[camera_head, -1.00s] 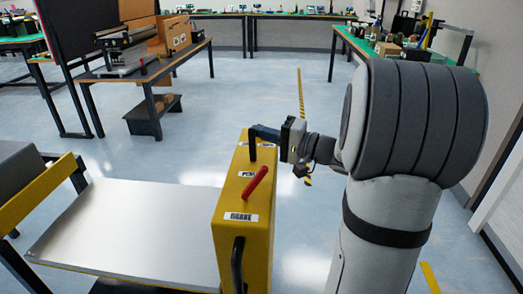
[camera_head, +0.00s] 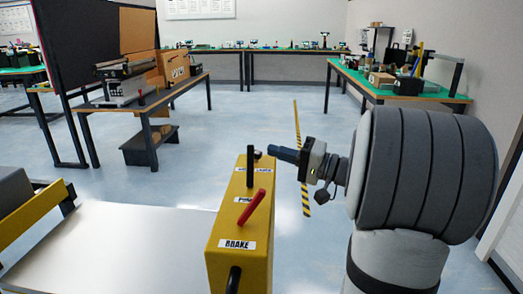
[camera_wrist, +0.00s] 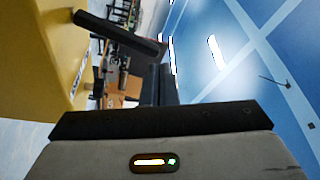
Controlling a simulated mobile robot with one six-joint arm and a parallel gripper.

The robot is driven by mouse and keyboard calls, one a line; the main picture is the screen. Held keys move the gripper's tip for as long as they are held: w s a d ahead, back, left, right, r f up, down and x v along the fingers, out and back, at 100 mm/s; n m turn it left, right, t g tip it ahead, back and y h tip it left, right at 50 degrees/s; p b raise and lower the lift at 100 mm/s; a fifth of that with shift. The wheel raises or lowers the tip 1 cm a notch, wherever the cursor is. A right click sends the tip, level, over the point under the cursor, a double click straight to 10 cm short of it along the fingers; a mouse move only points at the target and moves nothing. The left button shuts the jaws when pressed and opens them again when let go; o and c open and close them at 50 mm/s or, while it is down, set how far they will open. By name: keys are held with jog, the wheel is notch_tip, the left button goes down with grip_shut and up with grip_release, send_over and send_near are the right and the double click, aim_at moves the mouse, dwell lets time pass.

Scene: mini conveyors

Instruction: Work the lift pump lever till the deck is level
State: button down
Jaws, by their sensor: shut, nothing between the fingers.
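My gripper (camera_head: 272,151) is shut and empty, just right of the lever's top. A small gap seems to show, but contact is hard to judge. The silver deck (camera_head: 115,250) lies left of the housing; whether it is level cannot be told.
A grey conveyor with a yellow side rail (camera_head: 30,212) stands left of the deck. A black-topped table (camera_head: 185,85) stands behind, and a green bench (camera_head: 400,92) at the back right.

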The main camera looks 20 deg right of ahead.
jog(key=v, duration=0.5)
jog(key=shift+d+f+p, duration=0.1)
jog(key=shift+d+p, duration=0.1)
jog(key=shift+p, duration=0.2)
jog(key=shift+s, duration=0.1)
dwell(0.4)
